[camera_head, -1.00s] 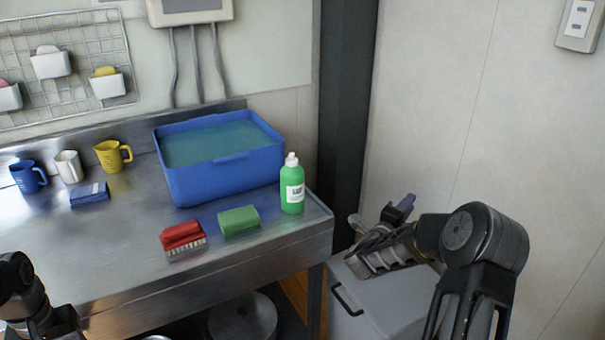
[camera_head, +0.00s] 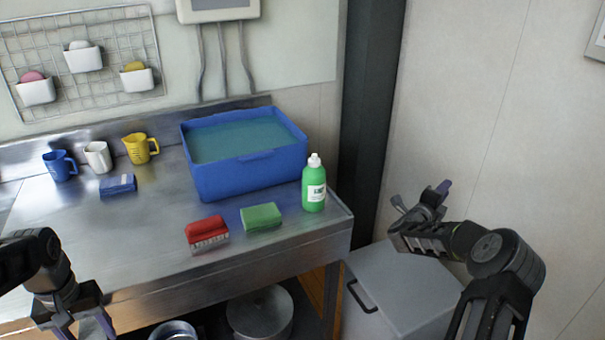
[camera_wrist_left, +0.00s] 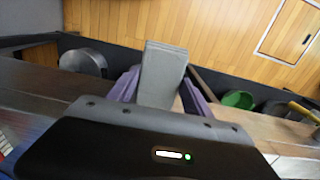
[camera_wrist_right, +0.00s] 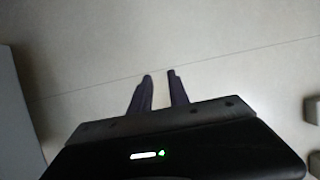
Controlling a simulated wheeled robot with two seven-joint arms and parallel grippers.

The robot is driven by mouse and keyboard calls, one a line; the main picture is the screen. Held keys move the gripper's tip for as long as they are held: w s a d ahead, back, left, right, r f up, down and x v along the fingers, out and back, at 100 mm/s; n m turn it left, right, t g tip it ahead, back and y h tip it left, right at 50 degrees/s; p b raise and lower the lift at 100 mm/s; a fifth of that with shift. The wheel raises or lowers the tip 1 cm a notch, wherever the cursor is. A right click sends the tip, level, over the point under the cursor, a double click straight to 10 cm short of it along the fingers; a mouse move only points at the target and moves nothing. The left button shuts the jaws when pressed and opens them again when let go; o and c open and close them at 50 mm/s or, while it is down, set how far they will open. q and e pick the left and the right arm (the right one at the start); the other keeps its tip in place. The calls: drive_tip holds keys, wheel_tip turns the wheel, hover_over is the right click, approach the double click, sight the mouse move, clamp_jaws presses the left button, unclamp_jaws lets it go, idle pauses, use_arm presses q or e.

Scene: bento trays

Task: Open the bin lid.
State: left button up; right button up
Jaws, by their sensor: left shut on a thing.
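The bin (camera_head: 400,290) is a light grey box on the floor to the right of the table, with a dark bar handle (camera_head: 361,297) on its left side. Its flat grey top looks closed. My right gripper (camera_head: 424,196) is above and behind the bin, apart from it, with its fingers spread and empty. In the right wrist view, its two fingers (camera_wrist_right: 160,88) show a gap over plain floor. My left gripper (camera_head: 82,325) is low at the table's front edge. In the left wrist view, it is shut on a grey block (camera_wrist_left: 162,75).
The steel table (camera_head: 130,240) holds a blue tub of water (camera_head: 250,170), a green bottle (camera_head: 314,195), a green sponge (camera_head: 262,217), a red brush (camera_head: 206,231) and several mugs. A round metal pot (camera_head: 260,315) is below. A wall stands behind the bin.

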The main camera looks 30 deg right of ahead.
clamp_jaws()
drive_tip(key=shift+c, duration=2.2)
unclamp_jaws()
drive_tip(key=o, duration=0.4)
drive_tip(key=shift+o, duration=0.2)
